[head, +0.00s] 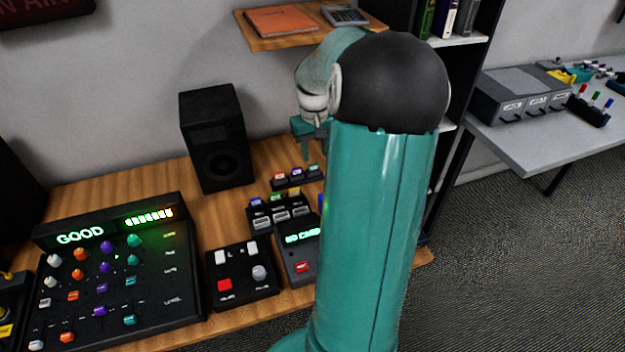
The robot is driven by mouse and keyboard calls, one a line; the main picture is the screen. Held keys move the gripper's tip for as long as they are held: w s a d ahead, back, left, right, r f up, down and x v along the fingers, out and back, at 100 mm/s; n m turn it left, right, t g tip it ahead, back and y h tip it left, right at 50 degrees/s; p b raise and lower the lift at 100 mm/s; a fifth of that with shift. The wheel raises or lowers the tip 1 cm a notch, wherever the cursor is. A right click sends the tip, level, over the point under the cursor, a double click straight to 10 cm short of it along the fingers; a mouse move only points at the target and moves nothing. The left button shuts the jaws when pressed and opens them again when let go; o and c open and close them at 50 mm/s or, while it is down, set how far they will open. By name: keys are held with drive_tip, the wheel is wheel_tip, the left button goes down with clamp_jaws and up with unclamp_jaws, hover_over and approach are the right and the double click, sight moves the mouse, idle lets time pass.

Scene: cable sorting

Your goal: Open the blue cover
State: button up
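I cannot make out for certain which thing is the blue cover. A small blue piece (256,202) stands at the back left of a black slotted unit (279,215) on the desk. A narrow blue sliver (321,201) shows right beside my arm, which hides most of it. My gripper (308,133) is above the back of the desk, higher than the slotted unit and apart from it. Only part of its teal fingers shows, so its opening is unclear. I see nothing held in it.
A speaker (217,150) stands left of my gripper. A black mixer (125,265) reading "GOOD", a button box (240,275) and a device reading "NO CARD" (302,237) fill the front of the desk. A wooden shelf (270,40) hangs above. My arm hides the desk's right part.

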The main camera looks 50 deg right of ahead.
drive_tip(key=shift+m, duration=0.3)
drive_tip(key=d+f, duration=0.1)
drive_tip(key=f, duration=0.4)
drive_tip(key=s+d+f, duration=0.1)
drive_tip(key=f, duration=0.4)
drive_tip(key=d+f, duration=0.1)
drive_tip(key=f, duration=0.4)
drive_tip(key=shift+s+d+f, duration=0.15)
drive_tip(key=shift+s+f, duration=0.15)
drive_tip(key=shift+f, duration=0.05)
clamp_jaws()
